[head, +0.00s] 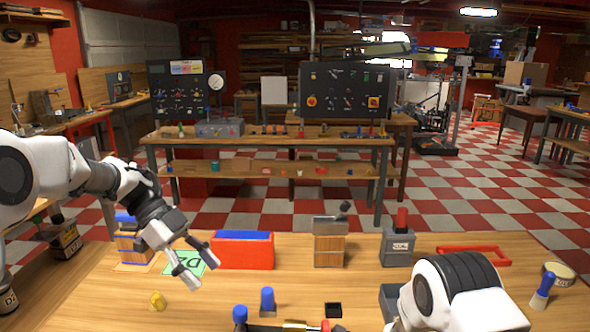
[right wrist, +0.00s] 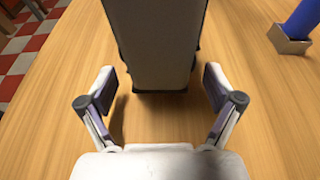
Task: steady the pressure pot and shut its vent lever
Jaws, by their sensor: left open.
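No thing is clearly marked as the pressure pot. A wood-sided container (head: 328,248) with a grey top and a dark-knobbed lever (head: 343,208) tilted up to the right stands at the middle of the table's far side. A grey box (head: 398,247) with an upright red handle (head: 402,218) stands to its right. My left gripper (head: 198,264) is open and empty, above the table at the left, well apart from both. In the right wrist view my right gripper (right wrist: 160,90) is open, its fingers either side of a tall grey block (right wrist: 158,45). My right arm hides this gripper in the head view.
A red bin (head: 242,255) with a blue top and a green card (head: 190,262) lie near my left gripper. A yellow piece (head: 158,300), blue-topped items (head: 267,298) and a black square (head: 333,310) stand nearer. A red frame (head: 473,255) lies at the right.

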